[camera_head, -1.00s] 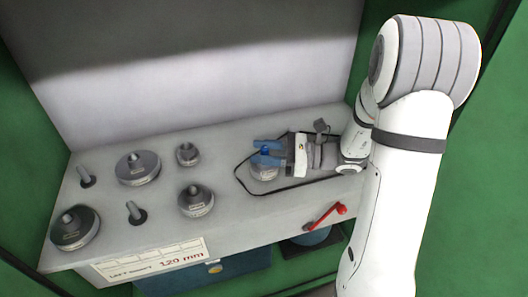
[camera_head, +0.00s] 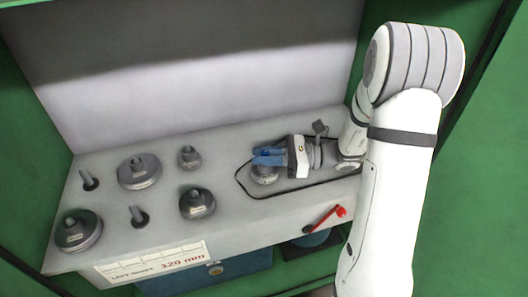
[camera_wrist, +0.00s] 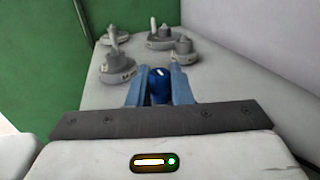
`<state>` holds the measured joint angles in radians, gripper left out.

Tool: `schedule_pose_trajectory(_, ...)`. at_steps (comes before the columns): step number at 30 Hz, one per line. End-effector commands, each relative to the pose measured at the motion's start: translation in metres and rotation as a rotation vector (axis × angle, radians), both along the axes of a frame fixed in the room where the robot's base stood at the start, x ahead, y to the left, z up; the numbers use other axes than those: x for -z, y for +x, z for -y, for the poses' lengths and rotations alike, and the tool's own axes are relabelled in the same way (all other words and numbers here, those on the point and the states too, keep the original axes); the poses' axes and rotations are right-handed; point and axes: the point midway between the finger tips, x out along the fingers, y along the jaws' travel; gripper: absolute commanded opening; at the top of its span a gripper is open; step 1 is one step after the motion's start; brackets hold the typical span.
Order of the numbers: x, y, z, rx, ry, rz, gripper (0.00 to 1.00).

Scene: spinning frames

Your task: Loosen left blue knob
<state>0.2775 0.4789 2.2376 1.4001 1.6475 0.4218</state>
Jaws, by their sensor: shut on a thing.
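The blue knob (camera_wrist: 159,86) shows in the wrist view between the two blue fingers of my gripper (camera_wrist: 158,90), which is shut on it. In the head view my gripper (camera_head: 268,157) reaches in from the right, its fingers closed at the top of a round grey fixture (camera_head: 264,175). The fingers hide most of the knob there. The fixture sits inside a black outline on the grey bench top (camera_head: 225,160).
Several grey round weights, such as one at the back (camera_head: 139,172) and one in front (camera_head: 197,204), stand left of my gripper. Bare pegs (camera_head: 138,216) stand among them. A red-handled crank (camera_head: 340,211) sticks out at the bench front. A white back wall (camera_head: 200,80) rises behind.

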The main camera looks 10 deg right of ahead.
Motion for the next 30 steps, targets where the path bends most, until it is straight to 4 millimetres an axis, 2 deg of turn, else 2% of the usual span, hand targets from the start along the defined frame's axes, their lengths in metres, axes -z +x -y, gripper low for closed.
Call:
schedule_pose_trajectory(9,0.0,-0.001,0.0,-0.017,0.0,-0.002,0.0)
schedule_pose_trajectory(10,0.0,-0.001,0.0,-0.017,0.0,-0.002,0.2)
schedule_pose_trajectory(17,0.0,0.0,0.001,-0.015,0.0,-0.001,0.39)
schedule_pose_trajectory(25,0.0,0.0,0.003,-0.013,0.0,-0.001,0.39)
schedule_pose_trajectory(30,-0.001,-0.001,0.025,-0.01,0.001,-0.002,0.39)
